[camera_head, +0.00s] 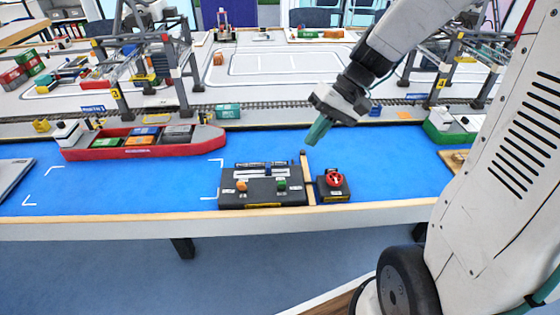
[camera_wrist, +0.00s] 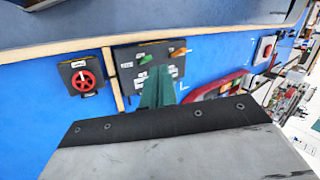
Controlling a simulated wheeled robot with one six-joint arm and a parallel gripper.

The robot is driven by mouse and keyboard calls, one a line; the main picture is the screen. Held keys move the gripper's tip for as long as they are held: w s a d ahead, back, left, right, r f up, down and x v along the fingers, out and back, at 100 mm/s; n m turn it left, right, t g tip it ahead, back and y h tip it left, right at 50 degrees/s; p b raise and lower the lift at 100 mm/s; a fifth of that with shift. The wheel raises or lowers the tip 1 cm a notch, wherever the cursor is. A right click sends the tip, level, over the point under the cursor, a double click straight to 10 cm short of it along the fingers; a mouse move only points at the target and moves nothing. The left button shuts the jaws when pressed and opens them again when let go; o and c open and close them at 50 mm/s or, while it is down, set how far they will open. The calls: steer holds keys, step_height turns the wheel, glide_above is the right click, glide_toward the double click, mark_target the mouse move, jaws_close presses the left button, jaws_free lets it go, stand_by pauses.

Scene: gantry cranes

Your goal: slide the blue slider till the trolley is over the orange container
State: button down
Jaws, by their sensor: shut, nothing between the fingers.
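The control box (camera_head: 262,199) stands on the blue mat. It has an orange knob (camera_head: 241,186), a green knob (camera_head: 282,184) and slots along its back. A small blue part at the back slot (camera_head: 268,171) looks like the slider, but it is too small to be sure. My gripper (camera_head: 318,131) is shut and empty, in the air above and behind the box's right side. In the wrist view its teal fingers (camera_wrist: 157,88) cover part of the box (camera_wrist: 128,57). A gantry crane (camera_head: 183,85) stands at the left; I cannot make out its trolley clearly. A small orange block (camera_head: 218,59) lies behind.
A red ship (camera_head: 140,142) with containers lies left. A teal container (camera_head: 228,111) is by the rail track. The mat's front right is clear.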

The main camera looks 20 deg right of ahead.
steer(key=w+d+f+m+t+y, duration=0.2)
steer(key=w+d+f+m+t, duration=0.1)
steer(key=w+d+f, duration=0.55)
glide_toward(271, 170)
steer(key=f, duration=0.3)
steer(key=shift+s+a+f, duration=0.15)
steer(key=shift+a+f, duration=0.1)
steer(key=shift+a, duration=0.05)
steer(key=shift+w+a+r, duration=0.1)
steer(key=shift+w+a, duration=0.1)
steer(key=shift+a, duration=0.4)
steer(key=shift+w+a, duration=0.2)
steer(key=shift+a, duration=0.4)
steer(key=shift+w+a, duration=0.25)
steer(key=shift+a, duration=0.35)
